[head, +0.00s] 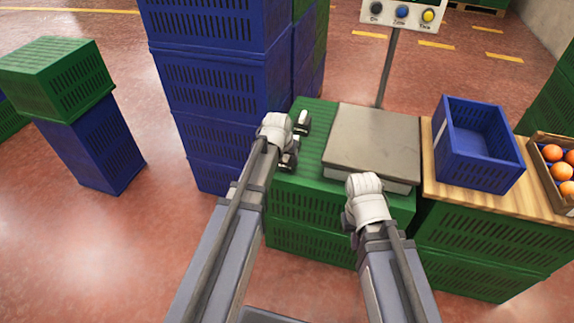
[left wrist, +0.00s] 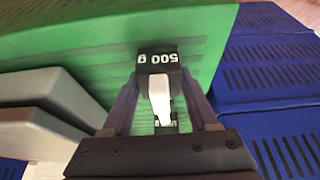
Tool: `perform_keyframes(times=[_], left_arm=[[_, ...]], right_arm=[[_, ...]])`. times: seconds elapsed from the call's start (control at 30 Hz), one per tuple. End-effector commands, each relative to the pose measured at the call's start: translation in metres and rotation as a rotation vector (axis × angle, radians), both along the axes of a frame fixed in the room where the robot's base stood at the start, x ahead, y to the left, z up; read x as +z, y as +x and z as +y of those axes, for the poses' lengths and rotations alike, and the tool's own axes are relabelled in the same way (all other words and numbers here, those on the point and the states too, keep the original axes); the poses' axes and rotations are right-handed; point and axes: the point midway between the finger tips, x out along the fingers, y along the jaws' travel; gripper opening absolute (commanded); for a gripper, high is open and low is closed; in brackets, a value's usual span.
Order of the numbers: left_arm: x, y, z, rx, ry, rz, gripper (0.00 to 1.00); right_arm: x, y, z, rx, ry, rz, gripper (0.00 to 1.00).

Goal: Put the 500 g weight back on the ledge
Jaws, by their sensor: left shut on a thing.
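The black 500 g weight (left wrist: 158,62) shows in the left wrist view between the fingers of my left gripper (left wrist: 160,112), its label upside down. The left gripper is shut on it. In the head view my left gripper (head: 297,138) is over the green ledge (head: 313,112), left of the scale plate. The weight is hard to make out there. The green slatted surface (left wrist: 205,50) lies behind the weight in the wrist view; I cannot tell whether they touch. My right gripper (head: 366,205) is at the scale's near edge, its fingers hidden.
The grey scale plate (head: 374,138) is bare, with a button panel (head: 404,14) on a post behind. A blue crate (head: 478,150) stands on a wooden board at right, beside a box of oranges (head: 543,140). Tall blue crates (head: 208,90) stand close left of my left gripper.

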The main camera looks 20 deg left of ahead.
Motion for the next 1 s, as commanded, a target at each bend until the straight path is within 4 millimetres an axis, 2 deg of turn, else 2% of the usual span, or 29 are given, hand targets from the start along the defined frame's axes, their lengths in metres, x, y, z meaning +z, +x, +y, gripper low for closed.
perform_keyframes(times=[0.03,0.47,0.5,0.73,1.0], left_arm=[[-0.0089,0.0001,0.0,0.0,0.0,-0.001,0.0],[-0.0115,0.0002,0.0,0.0,0.0,-0.001,0.0],[-0.0102,0.0,0.0,0.0,0.0,0.0,0.63],[-0.01,0.0,0.0,0.0,0.0,0.0,0.89],[-0.0095,-0.0001,0.0,0.0,0.0,0.0,0.9]], right_arm=[[-0.009,0.0001,-0.0001,0.0,-0.001,0.0,0.0],[-0.0115,0.0002,-0.0002,0.001,-0.001,0.0,0.0],[-0.0102,0.0002,-0.0001,0.001,-0.001,0.0,0.0],[-0.01,0.0002,-0.0001,0.001,-0.001,0.0,0.0],[-0.0095,0.0001,-0.0002,0.001,-0.001,0.0,0.0]])
